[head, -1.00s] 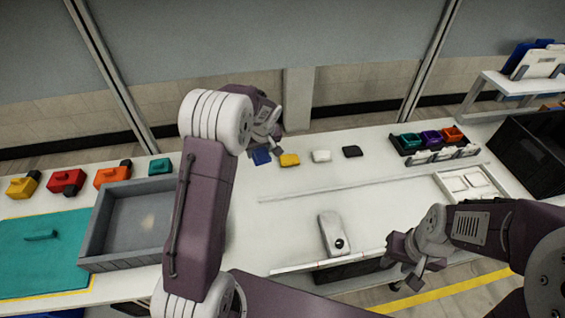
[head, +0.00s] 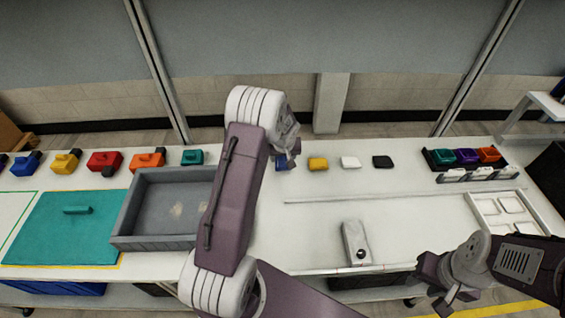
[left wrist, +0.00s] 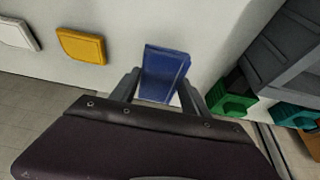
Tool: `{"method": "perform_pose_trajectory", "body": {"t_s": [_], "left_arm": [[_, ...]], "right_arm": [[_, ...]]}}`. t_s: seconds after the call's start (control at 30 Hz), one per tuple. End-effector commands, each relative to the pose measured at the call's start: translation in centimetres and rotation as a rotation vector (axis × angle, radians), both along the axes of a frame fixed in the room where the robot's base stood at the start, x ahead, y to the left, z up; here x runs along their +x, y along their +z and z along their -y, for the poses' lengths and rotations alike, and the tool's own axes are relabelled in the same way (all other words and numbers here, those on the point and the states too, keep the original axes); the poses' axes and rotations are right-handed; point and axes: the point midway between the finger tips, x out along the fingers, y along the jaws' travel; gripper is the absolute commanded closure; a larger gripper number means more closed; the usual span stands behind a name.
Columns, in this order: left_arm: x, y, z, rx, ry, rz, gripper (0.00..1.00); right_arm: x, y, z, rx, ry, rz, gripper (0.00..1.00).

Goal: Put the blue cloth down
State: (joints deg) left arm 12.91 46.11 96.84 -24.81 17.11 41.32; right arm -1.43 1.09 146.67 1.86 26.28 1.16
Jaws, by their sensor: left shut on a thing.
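The blue cloth (head: 281,163) is a small folded pad at the left end of a row of cloths on the white table in the head view. In the left wrist view the blue cloth (left wrist: 163,72) stands between the two fingers of my left gripper (left wrist: 163,90), which is shut on it. In the head view my left gripper (head: 290,152) is at the cloth, partly hidden by my own arm. I cannot tell whether the cloth touches the table. My right gripper (head: 446,300) is low at the front right, apart from the cloths; its jaws are too small to read.
Yellow (head: 318,163), white (head: 350,162) and black (head: 383,161) cloths lie right of the blue one. A grey tray (head: 128,222) stands left, beside a teal mat (head: 50,240). A white device (head: 355,242) lies nearer the front. The table between is clear.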

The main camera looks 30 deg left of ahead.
Motion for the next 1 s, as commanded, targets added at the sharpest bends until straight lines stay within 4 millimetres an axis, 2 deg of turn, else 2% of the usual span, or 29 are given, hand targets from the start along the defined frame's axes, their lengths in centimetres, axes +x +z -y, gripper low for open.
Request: {"method": "perform_pose_trajectory", "body": {"t_s": [0.13, 0.33, 0.6, 0.87, 0.9, 0.93, 1.0], "left_arm": [[0.0, -0.5, -0.2, 0.0, -0.001, 0.0, 0.79], [0.0, -3.9, -0.2, 0.0, -0.001, -0.001, 0.79], [0.0, -4.2, -0.2, 0.0, 0.001, 0.002, 0.79], [0.0, -4.9, -0.1, 0.0, 0.001, 0.001, 0.79], [0.0, -4.7, -0.1, -0.001, 0.001, 0.002, 0.35], [0.0, -4.7, -0.1, 0.0, 0.001, 0.0, 0.27], [0.0, -4.7, -0.2, -0.001, 0.001, -0.001, 0.24]], "right_arm": [[0.0, -0.1, 0.0, 0.0, 0.0, 0.0, 0.64], [0.0, -0.5, 0.0, 0.0, 0.0, 0.0, 0.64], [0.0, -0.5, 0.0, 0.0, 0.0, 0.0, 0.64], [0.0, -1.4, 0.0, 0.0, 0.0, 0.0, 0.64], [0.0, -1.2, 0.0, 0.0, 0.0, 0.0, 0.64], [0.0, -1.2, 0.0, 0.0, 0.0, 0.0, 0.64], [0.0, -1.2, 0.0, 0.0, 0.0, 0.0, 0.64]]}}
